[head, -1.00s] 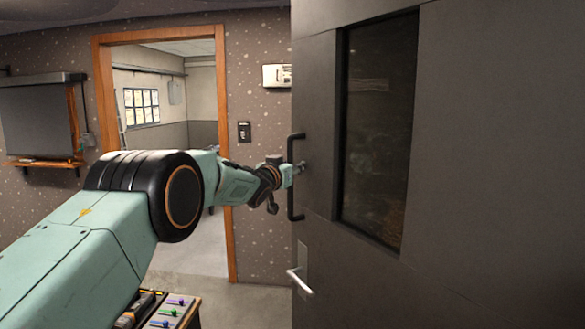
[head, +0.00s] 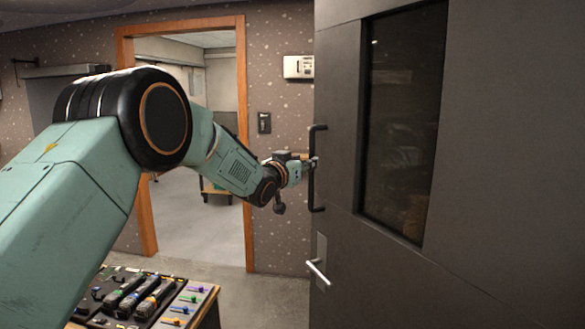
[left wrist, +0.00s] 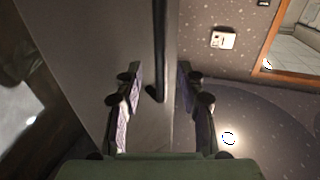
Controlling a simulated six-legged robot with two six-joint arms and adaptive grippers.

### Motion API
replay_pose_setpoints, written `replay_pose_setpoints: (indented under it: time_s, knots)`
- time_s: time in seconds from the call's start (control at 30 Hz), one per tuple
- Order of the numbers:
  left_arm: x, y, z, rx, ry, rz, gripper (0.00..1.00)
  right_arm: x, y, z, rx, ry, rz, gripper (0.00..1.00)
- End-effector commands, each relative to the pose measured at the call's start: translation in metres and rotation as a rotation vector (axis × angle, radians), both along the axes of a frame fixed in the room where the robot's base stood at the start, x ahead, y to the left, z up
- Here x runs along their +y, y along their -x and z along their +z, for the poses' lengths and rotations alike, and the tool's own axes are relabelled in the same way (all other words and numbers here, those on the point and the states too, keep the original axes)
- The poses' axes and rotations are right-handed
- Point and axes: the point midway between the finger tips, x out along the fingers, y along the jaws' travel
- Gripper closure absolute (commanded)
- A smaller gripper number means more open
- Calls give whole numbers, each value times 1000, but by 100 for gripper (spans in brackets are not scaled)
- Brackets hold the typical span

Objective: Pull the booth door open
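The booth door (head: 480,150) is a large dark grey panel with a tall dark window (head: 402,120), filling the right of the head view. A black vertical pull handle (head: 313,190) is near its left edge, with a silver lever (head: 318,271) below. My left gripper (head: 308,164) is at the middle of the pull handle. In the left wrist view, the fingers of my left gripper (left wrist: 160,85) stand apart on either side of the black handle bar (left wrist: 159,45); I see no clear contact. How far the door stands open cannot be told. My right gripper is out of view.
A wood-framed doorway (head: 244,190) leads to another room behind. A console with coloured faders (head: 180,308) stands low in front of me. A white box (head: 298,67) and a dark switch plate (head: 264,122) are on the speckled wall. Grey floor lies clear before the doorway.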

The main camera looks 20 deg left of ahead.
Motion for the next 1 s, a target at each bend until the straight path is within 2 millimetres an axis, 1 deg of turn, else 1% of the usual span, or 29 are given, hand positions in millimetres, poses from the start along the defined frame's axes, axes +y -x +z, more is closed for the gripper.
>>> replay_pose_setpoints:
  time_s: [0.03,0.3,0.5,0.87,1.0]
  knots:
    - [2,6,0,2,3,1,61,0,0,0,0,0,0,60]
    - [6,37,0,1,2,1,61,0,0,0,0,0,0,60]
    - [7,52,-1,2,1,0,61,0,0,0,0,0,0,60]
    - [7,55,-1,1,0,0,61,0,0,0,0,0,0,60]
    - [7,55,-1,1,0,0,71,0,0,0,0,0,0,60]
